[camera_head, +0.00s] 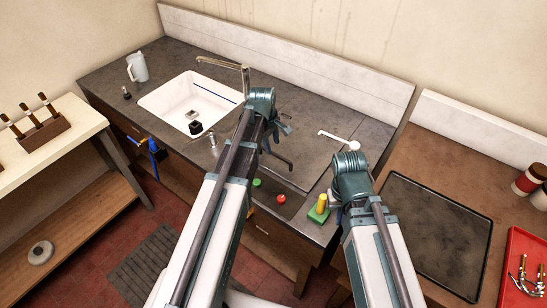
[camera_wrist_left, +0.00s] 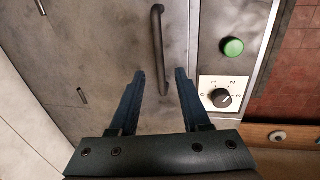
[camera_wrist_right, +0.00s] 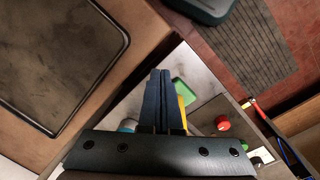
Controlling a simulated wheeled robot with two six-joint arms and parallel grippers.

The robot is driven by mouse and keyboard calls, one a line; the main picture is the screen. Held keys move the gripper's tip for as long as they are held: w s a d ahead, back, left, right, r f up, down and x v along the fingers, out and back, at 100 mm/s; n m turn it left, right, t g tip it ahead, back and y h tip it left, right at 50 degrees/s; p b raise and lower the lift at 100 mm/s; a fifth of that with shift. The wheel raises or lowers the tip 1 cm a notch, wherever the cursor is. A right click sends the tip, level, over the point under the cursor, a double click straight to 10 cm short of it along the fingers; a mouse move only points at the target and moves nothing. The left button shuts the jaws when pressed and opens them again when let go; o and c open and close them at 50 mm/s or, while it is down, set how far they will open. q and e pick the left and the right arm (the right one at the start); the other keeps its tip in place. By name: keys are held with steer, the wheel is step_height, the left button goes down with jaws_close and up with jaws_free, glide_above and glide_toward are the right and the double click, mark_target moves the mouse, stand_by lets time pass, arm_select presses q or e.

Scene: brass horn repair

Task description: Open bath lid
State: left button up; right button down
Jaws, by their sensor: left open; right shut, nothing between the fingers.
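The bath lid (camera_head: 310,143) is a flat grey panel, closed flush in the counter. It also fills much of the left wrist view (camera_wrist_left: 110,60). Its dark bar handle (camera_wrist_left: 158,45) runs lengthwise there, with its near end between my left fingertips in the picture. My left gripper (camera_wrist_left: 161,75) is open and not closed on the handle; I cannot tell the height gap. In the head view my left gripper (camera_head: 274,138) is over the lid, partly hiding it. My right gripper (camera_wrist_right: 160,75) is shut and empty, above the counter's front right corner.
A green button (camera_wrist_left: 233,46) and a numbered dial (camera_wrist_left: 221,98) sit beside the lid. A red button (camera_head: 281,198) and a yellow-topped green block (camera_head: 319,208) are near the front edge. A white sink (camera_head: 180,92) with a tap is left. A dark tray (camera_head: 433,235) lies right.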

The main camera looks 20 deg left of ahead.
mark_target(274, 153)
arm_select(q)
steer(key=f+b, duration=0.1)
steer(key=f, duration=0.1)
steer(key=w+f+b, duration=0.1)
steer(key=f+b, duration=0.1)
steer(key=shift+d+f, duration=0.15)
steer(key=shift+f, duration=0.15)
steer(key=shift+s+r, duration=0.1)
jaws_close()
stand_by(1.1)
